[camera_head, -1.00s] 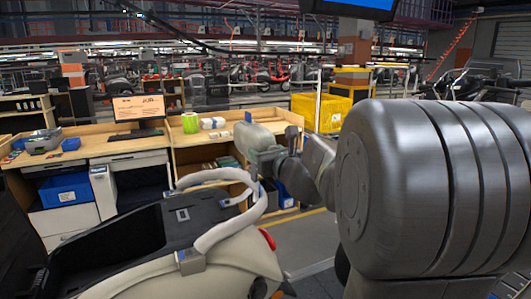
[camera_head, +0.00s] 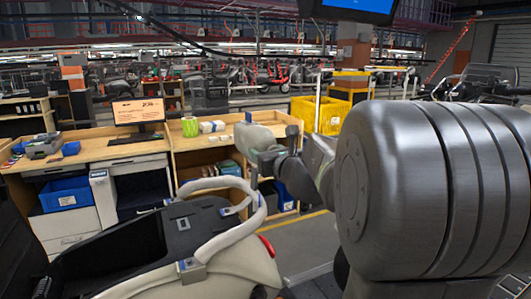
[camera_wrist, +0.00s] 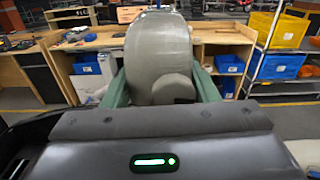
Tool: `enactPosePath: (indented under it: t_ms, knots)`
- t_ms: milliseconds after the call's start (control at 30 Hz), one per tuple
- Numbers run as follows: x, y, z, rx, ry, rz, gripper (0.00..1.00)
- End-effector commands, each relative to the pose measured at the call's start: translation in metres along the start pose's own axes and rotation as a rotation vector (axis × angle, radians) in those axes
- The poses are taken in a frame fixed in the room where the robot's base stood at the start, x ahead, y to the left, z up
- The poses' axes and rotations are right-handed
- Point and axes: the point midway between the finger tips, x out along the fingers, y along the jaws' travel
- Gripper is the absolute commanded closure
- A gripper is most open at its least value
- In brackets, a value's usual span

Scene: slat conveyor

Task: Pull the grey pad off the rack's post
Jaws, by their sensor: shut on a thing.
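The grey pad (camera_head: 255,136) is a rounded, pale grey piece held up above the scooter's rear, in the middle of the head view. My gripper (camera_head: 277,158) is shut on it from the right. In the wrist view the pad (camera_wrist: 158,50) fills the space between my two green fingers. The pale rack (camera_head: 205,186) is a curved tube fixed to the scooter's tail, below and left of the pad. Its post (camera_head: 253,180) seems to rise just under my gripper. I cannot tell whether the pad still touches the post.
The dark and cream scooter body (camera_head: 160,236) stands at the lower left. Behind it is a wooden workbench (camera_head: 195,140) with a screen and blue bins. A yellow crate (camera_head: 318,115) stands farther back. Open floor with a yellow line lies right of the scooter.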

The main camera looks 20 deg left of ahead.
Motion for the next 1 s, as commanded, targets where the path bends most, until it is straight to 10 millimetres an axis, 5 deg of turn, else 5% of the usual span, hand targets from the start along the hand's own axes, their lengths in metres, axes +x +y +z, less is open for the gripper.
enactPosePath:
  t_ms: [1000]
  knots:
    - [0.0,-0.01,0.082,-0.003,-0.002,0.003,0.68]
